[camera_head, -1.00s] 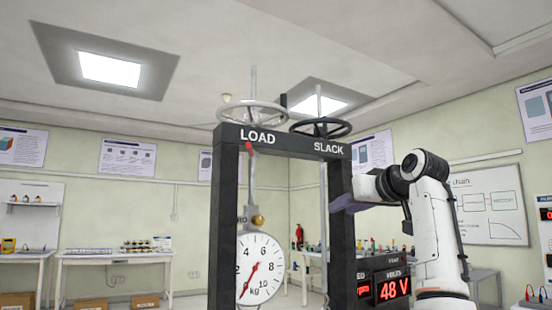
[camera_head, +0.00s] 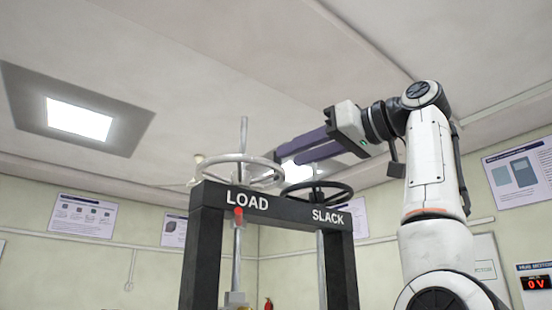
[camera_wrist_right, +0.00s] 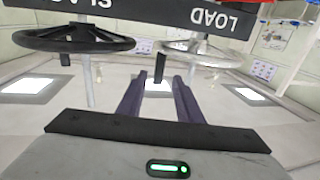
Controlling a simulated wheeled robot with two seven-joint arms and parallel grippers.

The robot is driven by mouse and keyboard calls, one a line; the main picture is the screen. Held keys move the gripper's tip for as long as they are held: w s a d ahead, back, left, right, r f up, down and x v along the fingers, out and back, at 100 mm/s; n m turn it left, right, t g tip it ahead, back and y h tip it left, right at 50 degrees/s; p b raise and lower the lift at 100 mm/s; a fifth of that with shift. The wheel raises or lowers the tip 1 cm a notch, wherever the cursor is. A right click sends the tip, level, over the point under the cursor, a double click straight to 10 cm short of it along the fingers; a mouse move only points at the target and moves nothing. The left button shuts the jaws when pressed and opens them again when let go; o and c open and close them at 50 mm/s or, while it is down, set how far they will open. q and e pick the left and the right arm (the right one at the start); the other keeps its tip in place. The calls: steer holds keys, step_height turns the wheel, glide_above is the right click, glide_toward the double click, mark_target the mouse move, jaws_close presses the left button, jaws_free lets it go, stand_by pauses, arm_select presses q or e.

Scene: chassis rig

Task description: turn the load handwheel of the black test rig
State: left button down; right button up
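The load handwheel (camera_head: 222,158) is the pale metal wheel above the LOAD label, on top of the black test rig (camera_head: 203,240). It also shows in the right wrist view (camera_wrist_right: 218,62). A dark upright handle (camera_wrist_right: 160,68) is at the wheel's edge, in line with the gap between my fingers. My right gripper (camera_head: 288,156) is open, with two purple fingers reaching left toward the wheel's right side. In the right wrist view the fingers (camera_wrist_right: 160,80) are apart. I cannot tell whether they touch the handle or wheel. My left gripper is not in view.
The black slack handwheel (camera_head: 318,187) is close beside the load wheel, below my right gripper. It shows at left in the right wrist view (camera_wrist_right: 75,40). A red piece (camera_head: 239,214) hangs below the LOAD label. A red display (camera_head: 537,284) is at far right.

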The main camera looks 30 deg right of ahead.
mark_target(278, 162)
steer(key=p+x, duration=0.1)
steer(key=x, duration=0.4)
steer(key=shift+w, duration=0.2)
steer(key=shift+w+a+f, duration=0.1)
steer(key=shift+w+a, duration=0.05)
steer(key=shift+w, duration=0.25)
steer(key=shift+s, duration=0.1)
steer(key=shift+c, duration=1.1)
jaws_close()
